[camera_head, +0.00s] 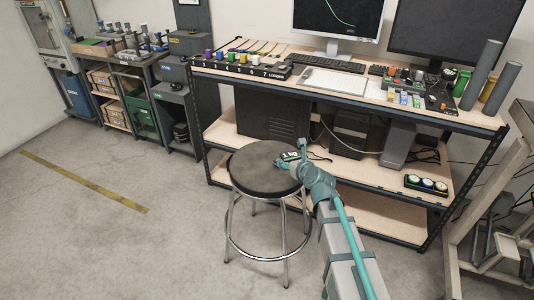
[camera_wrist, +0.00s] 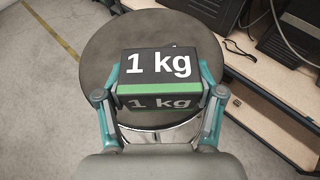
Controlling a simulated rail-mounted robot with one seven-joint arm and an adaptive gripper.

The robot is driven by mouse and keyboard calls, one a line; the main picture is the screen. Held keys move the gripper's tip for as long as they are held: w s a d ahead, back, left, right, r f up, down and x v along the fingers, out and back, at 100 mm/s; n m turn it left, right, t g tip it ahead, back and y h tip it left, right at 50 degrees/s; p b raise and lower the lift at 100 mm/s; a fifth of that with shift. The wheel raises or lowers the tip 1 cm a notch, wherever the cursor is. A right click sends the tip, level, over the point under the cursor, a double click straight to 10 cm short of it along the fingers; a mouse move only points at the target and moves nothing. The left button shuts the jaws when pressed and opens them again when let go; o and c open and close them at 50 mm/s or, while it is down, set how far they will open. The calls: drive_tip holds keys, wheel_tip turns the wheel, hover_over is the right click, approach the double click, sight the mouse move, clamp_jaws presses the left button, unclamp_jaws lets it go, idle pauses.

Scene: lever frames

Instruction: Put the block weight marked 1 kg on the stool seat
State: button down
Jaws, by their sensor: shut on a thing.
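The block weight marked 1 kg (camera_wrist: 158,64) is a dark box with white lettering and a green stripe, large in the middle of the wrist view. In the head view the block (camera_head: 289,156) shows small at the right part of the stool. My gripper (camera_wrist: 160,92) is shut on the block's two sides; it also shows in the head view (camera_head: 293,161). The stool seat (camera_wrist: 105,50) is round and dark, below and behind the block. In the head view the seat (camera_head: 255,170) is otherwise bare. I cannot tell whether the block touches the seat.
A workbench (camera_head: 345,93) with monitors, keyboard and coloured items stands behind the stool. Its lower shelf (camera_head: 230,135) is close to the seat's far side. A grey metal frame (camera_head: 480,215) stands at the right. The floor (camera_head: 110,240) to the left is clear.

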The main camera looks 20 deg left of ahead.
drive_tip(key=a+r+p, duration=0.3)
drive_tip(key=a+p, duration=0.3)
drive_tip(key=a, duration=0.2)
hover_over(257, 159)
drive_tip(key=s+d, duration=0.1)
drive_tip(key=s, duration=0.1)
drive_tip(key=shift+n+y, duration=0.3)
drive_tip(key=f, duration=0.7)
drive_tip(key=shift+w+d+f, duration=0.1)
drive_tip(key=shift+w+f, duration=0.15)
drive_tip(key=shift+w+a+f, duration=0.2)
drive_tip(key=shift+w+f, duration=0.05)
drive_tip(key=shift+f, duration=0.15)
drive_tip(key=f, duration=0.2)
drive_tip(key=w+a+f, duration=0.1)
drive_tip(key=f, duration=0.1)
drive_tip(key=shift+d+f+b, duration=0.1)
drive_tip(key=shift+f+b, duration=0.2)
drive_tip(key=shift+f, duration=0.1)
drive_tip(key=shift+f, duration=0.15)
drive_tip(key=shift+c, duration=0.7)
unclamp_jaws()
